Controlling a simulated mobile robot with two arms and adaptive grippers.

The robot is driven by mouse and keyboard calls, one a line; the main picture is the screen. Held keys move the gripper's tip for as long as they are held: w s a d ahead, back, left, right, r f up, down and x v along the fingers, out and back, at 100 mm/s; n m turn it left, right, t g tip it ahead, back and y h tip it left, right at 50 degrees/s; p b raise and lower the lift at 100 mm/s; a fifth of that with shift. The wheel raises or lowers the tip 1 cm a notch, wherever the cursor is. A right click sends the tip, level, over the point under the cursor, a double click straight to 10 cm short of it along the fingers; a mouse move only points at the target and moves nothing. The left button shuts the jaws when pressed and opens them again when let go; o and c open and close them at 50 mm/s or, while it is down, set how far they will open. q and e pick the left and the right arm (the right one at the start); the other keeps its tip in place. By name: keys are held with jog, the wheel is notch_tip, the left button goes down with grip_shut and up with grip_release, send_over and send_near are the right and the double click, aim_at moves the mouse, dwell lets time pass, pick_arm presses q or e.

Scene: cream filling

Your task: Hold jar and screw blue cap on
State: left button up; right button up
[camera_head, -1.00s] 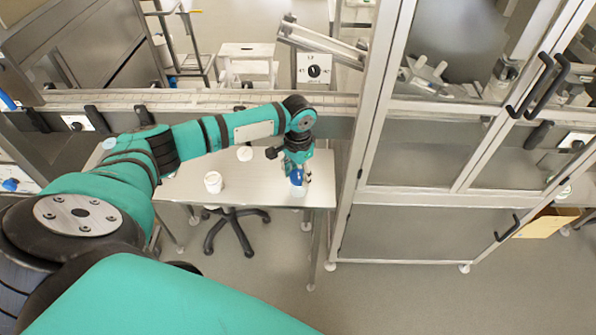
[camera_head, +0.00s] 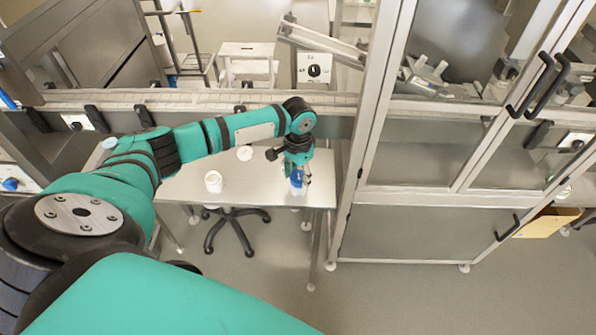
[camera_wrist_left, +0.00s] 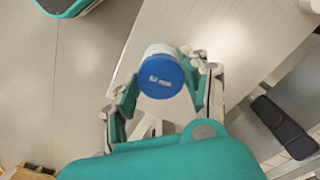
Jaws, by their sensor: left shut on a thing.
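The blue cap (camera_head: 297,178) is at my left gripper (camera_head: 299,172), near the right front corner of the table. In the left wrist view the blue cap (camera_wrist_left: 160,77) faces the camera, with light lettering on it. The gripper's fingers (camera_wrist_left: 164,92) stand on either side, shut on it. A pale jar (camera_head: 298,191) shows just below the cap, mostly hidden by cap and gripper. I cannot tell whether the cap's thread is engaged. My right gripper is not in view.
A white jar (camera_head: 213,182) stands on the left part of the pale table (camera_head: 255,185). A small white round thing (camera_head: 244,153) lies behind it. A framed glass cabinet (camera_head: 365,150) stands close to the table's right edge. The table's middle is clear.

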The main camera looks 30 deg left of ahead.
pick_arm(q)
jog(key=shift+f, duration=0.3)
